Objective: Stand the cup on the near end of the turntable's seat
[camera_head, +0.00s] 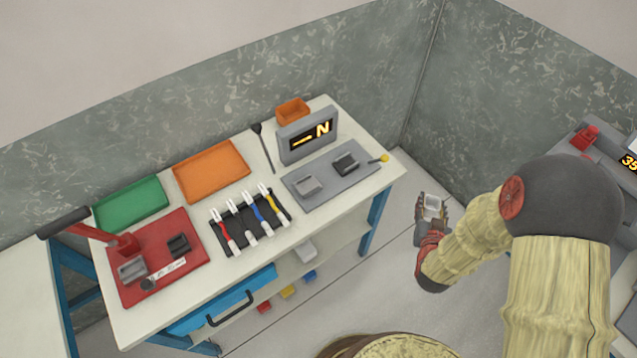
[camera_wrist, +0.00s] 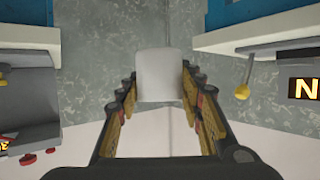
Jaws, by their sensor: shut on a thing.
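My gripper (camera_head: 432,215) is shut on a pale grey-white cup (camera_head: 432,204), held out in the air over the floor, right of the workbench. In the wrist view the cup (camera_wrist: 160,72) sits between the two fingers of my gripper (camera_wrist: 160,92), and its far side is hidden. I cannot make out the turntable or its seat for certain in either view.
The workbench (camera_head: 263,178) carries a red board (camera_head: 190,225), green tray (camera_head: 130,205), orange tray (camera_head: 212,172) and a grey plate with a yellow knob (camera_head: 384,158). A grey device with a red part (camera_head: 585,136) stands at right. Open floor lies between.

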